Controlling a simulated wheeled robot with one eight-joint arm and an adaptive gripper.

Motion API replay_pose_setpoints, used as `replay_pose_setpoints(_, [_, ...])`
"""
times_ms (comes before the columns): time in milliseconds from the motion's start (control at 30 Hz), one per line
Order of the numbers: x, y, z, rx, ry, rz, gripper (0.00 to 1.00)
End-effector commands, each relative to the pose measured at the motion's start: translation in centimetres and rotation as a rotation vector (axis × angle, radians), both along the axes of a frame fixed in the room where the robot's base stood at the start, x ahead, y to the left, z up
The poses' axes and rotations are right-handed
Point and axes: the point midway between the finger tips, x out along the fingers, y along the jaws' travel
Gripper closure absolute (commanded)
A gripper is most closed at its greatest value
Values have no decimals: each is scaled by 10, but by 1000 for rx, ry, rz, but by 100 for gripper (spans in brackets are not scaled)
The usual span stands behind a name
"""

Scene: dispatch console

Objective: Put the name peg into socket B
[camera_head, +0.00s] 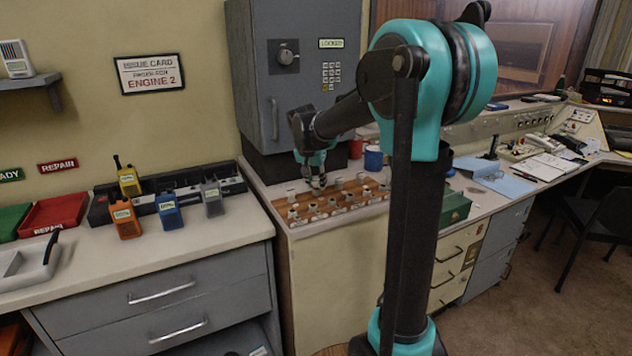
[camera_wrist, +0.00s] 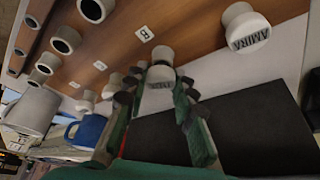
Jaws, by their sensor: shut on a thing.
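My gripper (camera_wrist: 157,98) is shut on a white name peg (camera_wrist: 160,76) in the wrist view. The lettering on its end is too blurred to read surely. The peg is over or against the edge of the wooden peg board (camera_wrist: 185,20); I cannot tell whether it touches. A small plate marked B (camera_wrist: 144,33) is on the board, above and left of the held peg. Which socket belongs to it is unclear. Another white peg marked AMIRA (camera_wrist: 247,30) stands to the right. In the head view my gripper (camera_head: 316,183) is low over the board (camera_head: 335,201).
White-rimmed sockets (camera_wrist: 65,39) line the board's left side. A blue mug (camera_head: 373,158) stands behind the board, with a red cup (camera_head: 356,148) beside it. A grey locked cabinet (camera_head: 285,70) rises behind my gripper. Radios (camera_head: 169,211) stand on the left counter.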

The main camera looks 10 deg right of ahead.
Motion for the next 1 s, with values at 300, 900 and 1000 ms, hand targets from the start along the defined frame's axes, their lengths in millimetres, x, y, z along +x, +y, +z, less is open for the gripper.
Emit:
replay_pose_setpoints(300, [0,0,-5,0,0,0,89])
replay_pose_setpoints(900, [0,0,-6,0,0,0,89])
replay_pose_setpoints(1000, [0,0,-8,0,0,0,89])
